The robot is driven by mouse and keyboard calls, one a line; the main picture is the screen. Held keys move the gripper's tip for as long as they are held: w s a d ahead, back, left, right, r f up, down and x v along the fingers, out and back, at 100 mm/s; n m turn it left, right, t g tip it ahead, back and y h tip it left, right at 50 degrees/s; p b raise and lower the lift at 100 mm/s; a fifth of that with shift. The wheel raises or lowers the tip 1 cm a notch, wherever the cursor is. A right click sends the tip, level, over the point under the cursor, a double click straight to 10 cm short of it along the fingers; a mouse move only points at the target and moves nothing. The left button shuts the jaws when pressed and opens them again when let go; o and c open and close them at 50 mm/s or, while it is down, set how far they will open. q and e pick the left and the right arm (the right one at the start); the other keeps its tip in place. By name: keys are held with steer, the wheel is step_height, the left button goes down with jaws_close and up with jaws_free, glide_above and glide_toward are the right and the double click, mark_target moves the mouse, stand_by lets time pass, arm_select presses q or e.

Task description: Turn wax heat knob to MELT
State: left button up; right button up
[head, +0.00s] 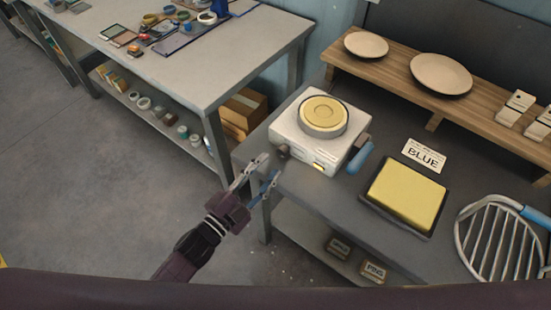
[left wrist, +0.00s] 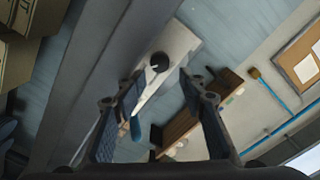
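The wax heater (head: 312,140) is a white box with a round pot of yellow wax on top, standing at the left end of the grey bench. Its small dark knob (head: 282,151) is on the front face, near the left corner. In the left wrist view the knob (left wrist: 160,62) is a black round with a light mark, seen between and beyond my fingertips. My left gripper (head: 269,169) is open and empty, just in front of the knob and apart from it. I cannot read any MELT marking. My right gripper is not in view.
A blue-handled tool (head: 361,158) lies against the heater's right side. A dark tray with a yellow slab (head: 406,193), a BLUE card (head: 424,156) and a wire rack (head: 500,240) are further right. A wooden shelf (head: 400,82) with plates runs behind. Another table (head: 200,75) stands left.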

arm_select(q)
steer(key=shift+v, duration=1.1)
steer(key=shift+w, duration=0.1)
steer(key=shift+r, duration=0.15)
